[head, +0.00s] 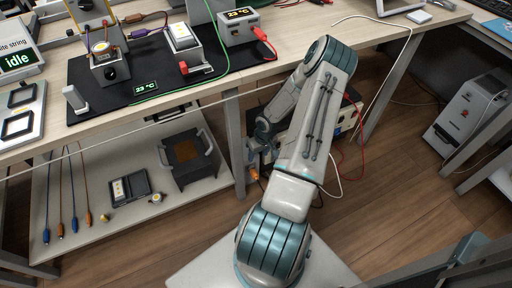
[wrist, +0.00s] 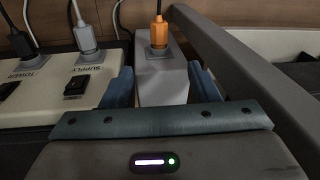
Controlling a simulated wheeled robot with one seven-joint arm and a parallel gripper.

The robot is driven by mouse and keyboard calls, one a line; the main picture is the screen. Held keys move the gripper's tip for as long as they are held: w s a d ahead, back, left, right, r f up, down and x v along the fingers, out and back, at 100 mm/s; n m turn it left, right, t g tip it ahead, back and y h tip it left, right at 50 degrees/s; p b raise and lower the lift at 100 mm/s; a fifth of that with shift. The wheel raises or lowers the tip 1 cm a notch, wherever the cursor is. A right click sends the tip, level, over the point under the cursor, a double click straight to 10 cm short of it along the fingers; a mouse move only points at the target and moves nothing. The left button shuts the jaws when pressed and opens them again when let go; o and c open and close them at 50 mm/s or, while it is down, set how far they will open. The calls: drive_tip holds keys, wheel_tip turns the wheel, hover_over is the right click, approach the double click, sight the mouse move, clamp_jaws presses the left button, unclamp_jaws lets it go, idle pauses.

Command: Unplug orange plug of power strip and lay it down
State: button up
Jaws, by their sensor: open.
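The orange plug (wrist: 159,32) stands upright in a grey socket block (wrist: 160,80) in the wrist view, its cord rising from the top. The cream power strip (wrist: 60,85) lies left of the block, with black switches and labels reading "SUPPLY" and "TOWER". A black plug (wrist: 24,45) and a grey plug (wrist: 86,40) stand in it. My gripper (wrist: 161,72) is open, with a blue finger on each side of the grey block, below the orange plug in the picture. I cannot tell if the fingers touch the block. In the head view, an orange spot (head: 252,174) shows beside my gripper.
A grey beam (wrist: 245,65) runs diagonally close to the right finger. In the head view, the workbench (head: 180,113) and its legs stand beside my arm. A lower shelf (head: 130,225) holds a black handled box (head: 188,160) and hanging leads.

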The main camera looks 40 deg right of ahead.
sight(254, 171)
drive_tip(key=f+b, duration=0.1)
drive_tip(key=f, duration=0.3)
drive_tip(key=w+a+f+b, duration=0.1)
drive_tip(key=f+b, duration=0.1)
drive_tip(key=f, duration=0.3)
drive_tip(key=f+b, duration=0.2)
drive_tip(key=f, duration=0.3)
drive_tip(key=shift+w+a+f, duration=0.15)
drive_tip(key=shift+w, duration=0.2)
drive_tip(key=shift+s, duration=0.1)
drive_tip(key=c, duration=1.2)
